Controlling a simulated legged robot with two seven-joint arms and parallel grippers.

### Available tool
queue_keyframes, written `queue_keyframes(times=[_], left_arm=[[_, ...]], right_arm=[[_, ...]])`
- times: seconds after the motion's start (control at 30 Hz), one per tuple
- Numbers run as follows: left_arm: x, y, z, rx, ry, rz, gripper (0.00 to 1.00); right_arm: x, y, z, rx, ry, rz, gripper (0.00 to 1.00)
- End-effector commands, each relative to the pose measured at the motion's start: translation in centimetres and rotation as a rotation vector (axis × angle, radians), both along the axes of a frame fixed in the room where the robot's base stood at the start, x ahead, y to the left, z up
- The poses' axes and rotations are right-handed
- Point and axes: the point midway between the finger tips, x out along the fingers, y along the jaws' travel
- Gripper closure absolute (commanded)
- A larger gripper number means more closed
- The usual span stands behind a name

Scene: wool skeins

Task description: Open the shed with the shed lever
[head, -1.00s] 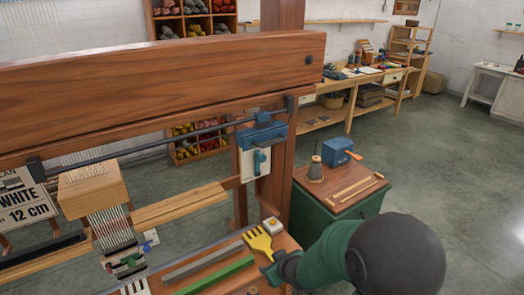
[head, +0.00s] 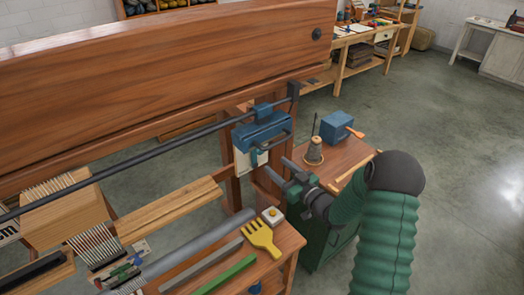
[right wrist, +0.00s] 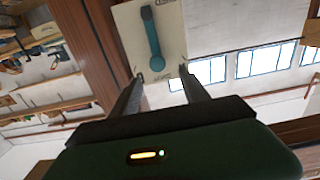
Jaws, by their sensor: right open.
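The shed lever is a teal handle on a white plate (head: 262,159), below a blue housing (head: 262,131) on the loom's right post. In the right wrist view the lever (right wrist: 152,38) hangs down, with its lower end between my fingertips as seen there. My right gripper (head: 277,167) is open, its two fingers pointing at the plate from the right. It also shows in the right wrist view (right wrist: 161,72). I cannot tell whether a finger touches the lever. My left gripper is out of view.
A yellow comb (head: 262,238), a white block with a round button (head: 272,215) and a green bar (head: 226,275) lie on the wooden shelf below. A small table to the right holds a thread cone (head: 314,152) and a blue box (head: 337,127). A dark rod crosses before the loom beam.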

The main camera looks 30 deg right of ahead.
Motion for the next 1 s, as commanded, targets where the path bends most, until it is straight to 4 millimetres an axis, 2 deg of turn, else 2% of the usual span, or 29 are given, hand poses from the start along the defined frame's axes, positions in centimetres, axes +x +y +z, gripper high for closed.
queue_keyframes(times=[0.1, 0.3, 0.5, 0.7, 0.77, 1.0], left_arm=[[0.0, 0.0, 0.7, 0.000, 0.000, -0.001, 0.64], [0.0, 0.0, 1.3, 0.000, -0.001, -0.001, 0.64], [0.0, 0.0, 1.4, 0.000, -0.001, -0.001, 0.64], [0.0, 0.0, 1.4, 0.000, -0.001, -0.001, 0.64], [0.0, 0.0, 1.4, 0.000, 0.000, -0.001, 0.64], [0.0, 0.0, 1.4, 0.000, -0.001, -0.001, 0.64]], right_arm=[[3.2, 0.4, 0.2, 0.002, -0.001, 0.003, 0.47], [7.3, 0.7, 0.3, 0.001, -0.003, 0.001, 0.47], [9.0, 0.9, 0.2, -0.001, 0.000, 0.000, 0.47], [9.0, 0.8, 0.1, 0.000, 0.000, 0.000, 0.47], [9.0, 0.7, 0.1, 0.000, 0.000, -0.001, 0.52], [9.0, 0.7, 0.1, 0.000, 0.000, -0.001, 0.84]])
